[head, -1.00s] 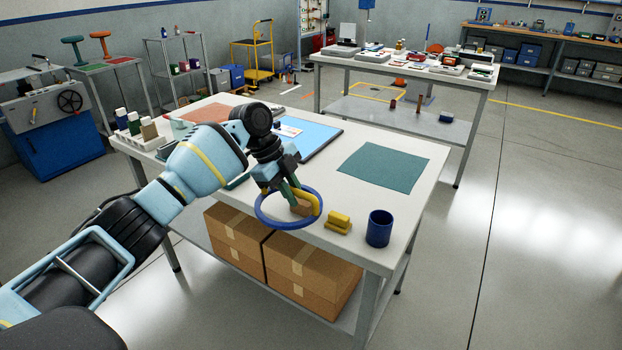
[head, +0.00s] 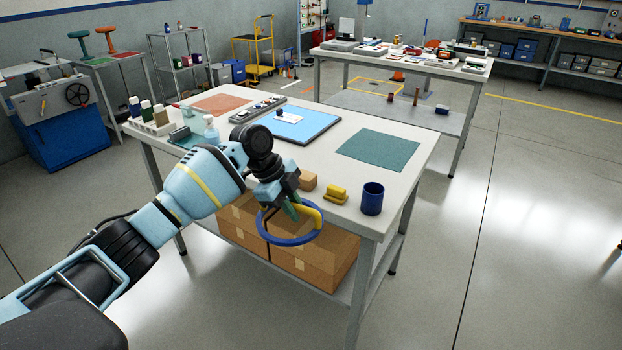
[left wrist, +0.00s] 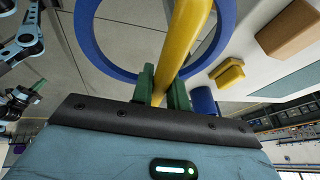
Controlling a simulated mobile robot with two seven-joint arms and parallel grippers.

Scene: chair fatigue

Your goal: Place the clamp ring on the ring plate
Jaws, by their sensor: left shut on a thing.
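The clamp ring (head: 291,242) is a blue ring with a yellow bar handle (head: 310,213). My left gripper (head: 292,208) is shut on the yellow bar, its green fingers around it. In the head view the ring hangs tilted in front of the table's near edge, apart from the tabletop. The left wrist view shows the blue ring (left wrist: 88,40) and the bar (left wrist: 185,40) between the fingers (left wrist: 162,88). I cannot tell which thing is the ring plate. An arm with green fingertips (left wrist: 38,88), seemingly my right, shows small in the wrist view; its opening is unclear.
The white table (head: 380,200) holds a teal mat (head: 378,151), a blue board (head: 300,122), an orange mat (head: 222,103), a tan block (head: 307,181), a yellow block (head: 336,194) and a blue cup (head: 372,199).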

